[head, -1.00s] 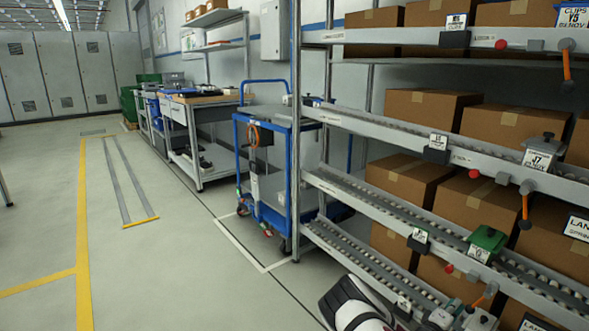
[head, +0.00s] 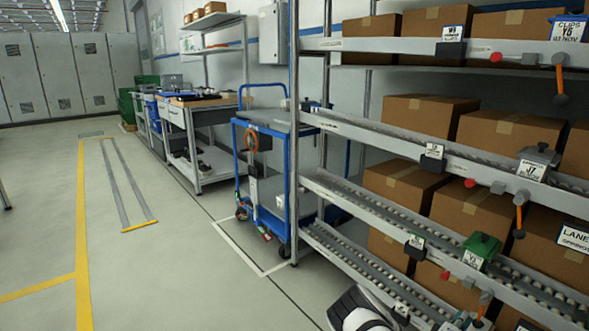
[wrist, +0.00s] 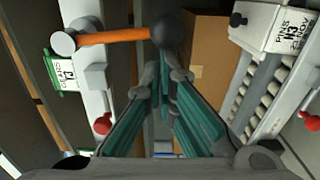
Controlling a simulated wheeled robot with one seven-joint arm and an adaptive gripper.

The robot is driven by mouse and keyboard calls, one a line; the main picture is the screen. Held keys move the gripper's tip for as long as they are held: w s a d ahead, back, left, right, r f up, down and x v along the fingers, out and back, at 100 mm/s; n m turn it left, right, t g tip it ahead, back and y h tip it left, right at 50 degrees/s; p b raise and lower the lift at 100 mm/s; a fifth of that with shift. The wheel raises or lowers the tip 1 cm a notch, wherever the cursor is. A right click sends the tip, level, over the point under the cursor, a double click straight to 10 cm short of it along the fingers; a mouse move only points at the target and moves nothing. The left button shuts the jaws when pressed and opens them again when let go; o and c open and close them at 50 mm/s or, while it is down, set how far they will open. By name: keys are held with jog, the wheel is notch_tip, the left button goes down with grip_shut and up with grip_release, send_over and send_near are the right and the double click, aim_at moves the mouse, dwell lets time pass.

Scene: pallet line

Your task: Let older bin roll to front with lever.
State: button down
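In the wrist view, a lever with an orange handle (wrist: 115,37) and a dark round knob (wrist: 172,32) crosses above my gripper (wrist: 163,72). My gripper's teal-padded fingers converge and look shut, tips just below the knob. I cannot tell whether they touch it.
Red knobs (wrist: 103,123) stick out from the rails. A blue cart (head: 265,180) stands left of the rack. The floor (head: 160,270) left of it is clear.

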jog(key=p+v, duration=0.5)
jog(key=v, duration=0.3)
jog(key=shift+p, duration=0.3)
dwell(0.6)
